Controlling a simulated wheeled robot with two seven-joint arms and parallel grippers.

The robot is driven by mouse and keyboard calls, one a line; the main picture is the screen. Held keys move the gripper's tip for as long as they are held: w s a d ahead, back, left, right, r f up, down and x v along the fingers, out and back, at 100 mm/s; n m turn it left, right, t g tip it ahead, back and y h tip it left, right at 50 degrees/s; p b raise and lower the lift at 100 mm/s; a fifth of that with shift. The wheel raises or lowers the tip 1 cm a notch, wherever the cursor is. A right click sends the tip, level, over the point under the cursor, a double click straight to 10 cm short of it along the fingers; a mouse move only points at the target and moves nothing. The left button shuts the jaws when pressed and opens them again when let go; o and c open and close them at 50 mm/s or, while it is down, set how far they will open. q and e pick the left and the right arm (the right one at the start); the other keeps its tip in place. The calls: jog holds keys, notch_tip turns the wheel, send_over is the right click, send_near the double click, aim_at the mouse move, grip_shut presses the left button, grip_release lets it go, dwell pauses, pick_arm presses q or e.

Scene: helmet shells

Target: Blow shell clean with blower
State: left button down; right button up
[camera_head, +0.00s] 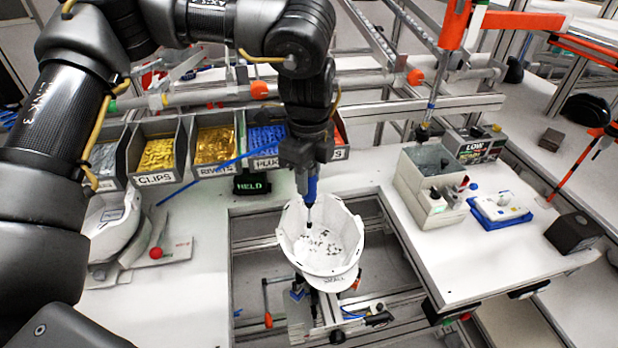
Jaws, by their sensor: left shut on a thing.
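A white helmet shell (342,228) sits open side up on a holder in the opening of the bench, at the middle of the view. Dark specks lie scattered on its inner floor. My left gripper (305,166) is above the shell's back rim and is shut on a blue blower (311,188). The blower's dark nozzle points down into the shell, above the specks. Whether the tip touches the shell is hard to tell. A blue hose runs left from near the gripper. My right gripper is not in view.
Bins of clips (158,154), rivets and blue plugs line the back left. Another white shell (108,222) lies at the left, partly behind my arm. A grey caddy (425,195) and a blue tray (499,211) stand on the right.

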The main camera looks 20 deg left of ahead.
pick_arm(q)
jog(key=shift+w+a, duration=0.4)
jog(key=shift+w, duration=0.2)
dwell(0.4)
jog(key=shift+w, duration=0.15)
jog(key=shift+w+a+p, duration=0.5)
jog(key=shift+w+a, duration=0.1)
jog(key=shift+w, duration=0.3)
jog(key=shift+w+a+p, duration=0.5)
jog(key=shift+w+a, duration=0.1)
jog(key=shift+w, duration=0.3)
jog(key=shift+d, duration=0.1)
jog(key=shift+w+d+p, duration=0.3)
jog(key=shift+w+d, duration=0.2)
jog(key=shift+d, duration=0.3)
jog(key=shift+w+d+p, duration=0.35)
jog(key=shift+w+d, duration=0.2)
jog(key=shift+d, duration=0.25)
jog(key=shift+w+d+p, duration=0.3)
jog(key=shift+w+d, duration=0.2)
jog(key=shift+d, duration=0.3)
jog(key=shift+s+d, duration=0.1)
